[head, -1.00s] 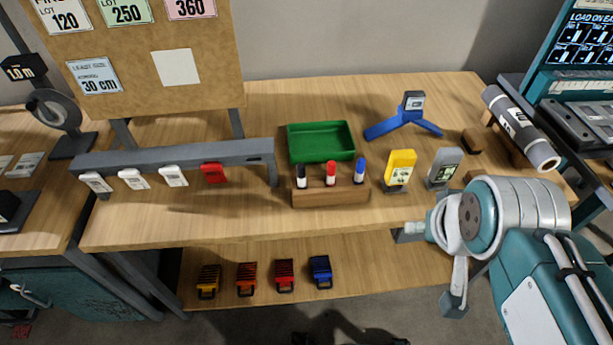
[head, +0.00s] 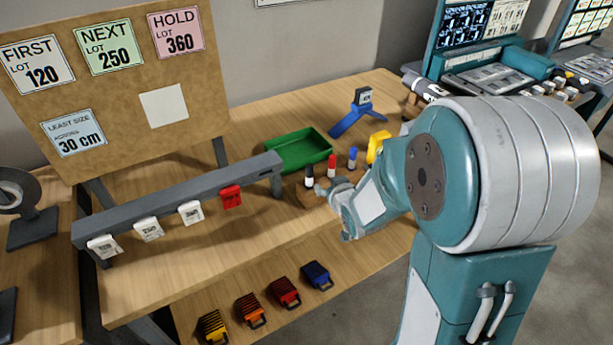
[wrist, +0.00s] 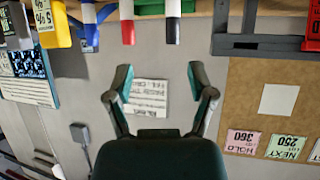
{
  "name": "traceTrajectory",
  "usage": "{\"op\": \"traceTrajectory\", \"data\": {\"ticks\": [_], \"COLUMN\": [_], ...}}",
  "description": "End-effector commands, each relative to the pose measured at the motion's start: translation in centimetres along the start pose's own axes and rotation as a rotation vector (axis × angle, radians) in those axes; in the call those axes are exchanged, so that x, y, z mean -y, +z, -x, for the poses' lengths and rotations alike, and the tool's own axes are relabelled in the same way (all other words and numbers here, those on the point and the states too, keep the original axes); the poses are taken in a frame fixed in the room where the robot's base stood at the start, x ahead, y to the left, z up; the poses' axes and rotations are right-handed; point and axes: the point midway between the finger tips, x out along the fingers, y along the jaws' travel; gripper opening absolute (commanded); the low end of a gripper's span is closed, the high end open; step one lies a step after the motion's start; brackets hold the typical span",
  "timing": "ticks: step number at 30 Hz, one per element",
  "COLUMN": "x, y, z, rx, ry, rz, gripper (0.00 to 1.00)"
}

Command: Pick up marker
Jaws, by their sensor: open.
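Three markers stand upright in a wooden block (head: 312,196) on the table: a black-capped one (head: 309,176), a red one (head: 331,168) and a blue one (head: 352,157). My gripper (head: 326,194) is at the front of the block, partly hidden by my own arm. In the wrist view, which appears upside down, my gripper (wrist: 164,84) is open with nothing between its fingers. The black-capped marker (wrist: 172,28), the red marker (wrist: 127,26) and the blue marker (wrist: 89,20) show along the top edge, apart from the fingers.
A green tray (head: 300,142) lies behind the block. A grey rail (head: 175,207) with hanging tags is to the left, below a notice board (head: 195,85). A yellow item (head: 377,147) and a blue stand (head: 350,121) are to the right. Several coloured clips lie on the lower shelf.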

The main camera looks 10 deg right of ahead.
Motion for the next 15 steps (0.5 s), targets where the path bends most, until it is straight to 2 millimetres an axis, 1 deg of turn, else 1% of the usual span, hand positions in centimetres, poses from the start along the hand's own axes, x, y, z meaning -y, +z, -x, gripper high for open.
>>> {"op": "traceTrajectory", "data": {"ticks": [1,3,6,8,11,15], "x": [0.1,0.4,0.8,1.0,1.2,1.5], "y": [0.9,1.5,2.0,2.1,2.0,1.9], "z": [-1.1,-2.0,-2.7,-2.9,-3.8,-6.2], "rx": [-0.020,-0.056,-0.089,-0.101,-0.108,-0.105], "ry": [-0.013,-0.028,-0.043,-0.048,-0.051,-0.051], "rz": [-0.004,-0.007,-0.010,-0.011,-0.010,-0.009], "gripper": [0.71,0.71,0.71,0.71,0.71,0.71]}}
